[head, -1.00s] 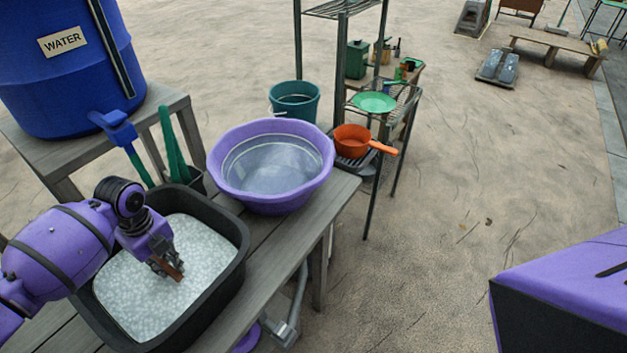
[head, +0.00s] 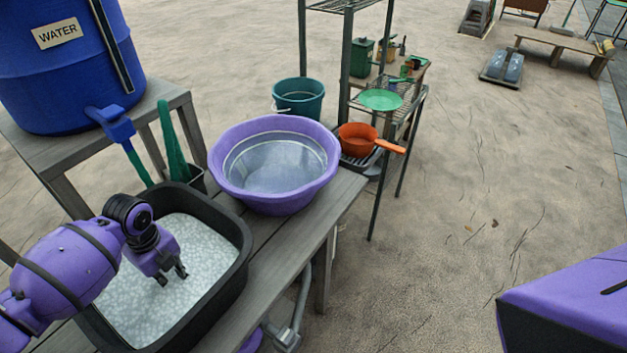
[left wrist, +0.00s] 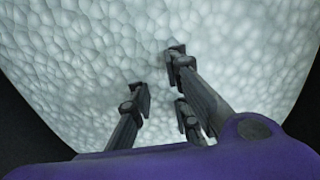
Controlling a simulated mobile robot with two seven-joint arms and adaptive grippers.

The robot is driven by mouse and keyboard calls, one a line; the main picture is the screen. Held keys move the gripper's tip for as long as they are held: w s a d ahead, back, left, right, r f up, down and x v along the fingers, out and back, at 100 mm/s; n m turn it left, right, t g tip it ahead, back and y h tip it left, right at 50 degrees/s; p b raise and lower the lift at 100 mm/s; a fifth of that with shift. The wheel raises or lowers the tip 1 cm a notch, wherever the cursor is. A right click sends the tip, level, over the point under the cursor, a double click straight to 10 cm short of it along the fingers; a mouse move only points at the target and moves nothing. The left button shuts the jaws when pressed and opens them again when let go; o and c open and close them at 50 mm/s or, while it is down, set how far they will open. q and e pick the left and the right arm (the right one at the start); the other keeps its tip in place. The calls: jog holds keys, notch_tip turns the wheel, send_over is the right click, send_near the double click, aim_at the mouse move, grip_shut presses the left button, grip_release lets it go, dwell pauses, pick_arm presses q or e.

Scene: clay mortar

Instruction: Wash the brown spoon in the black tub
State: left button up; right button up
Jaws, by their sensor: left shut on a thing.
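The black tub (head: 228,284) stands on the wooden bench at the lower left, full of whitish, bubbly suds (head: 195,240). My left gripper (head: 172,279) reaches down into the tub, its fingers at the suds. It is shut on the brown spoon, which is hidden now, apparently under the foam. In the left wrist view, the dark fingers (left wrist: 160,85) point into the suds, and no brown shows between them. My right gripper is not in view.
A purple basin (head: 275,195) of clear water stands on the bench beside the tub. A teal bucket (head: 298,98) and a rack with an orange pan (head: 357,140) stand beyond.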

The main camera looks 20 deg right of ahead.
pick_arm(q)
jog(key=shift+f, duration=0.2)
jog(key=shift+f, duration=0.35)
dwell(0.4)
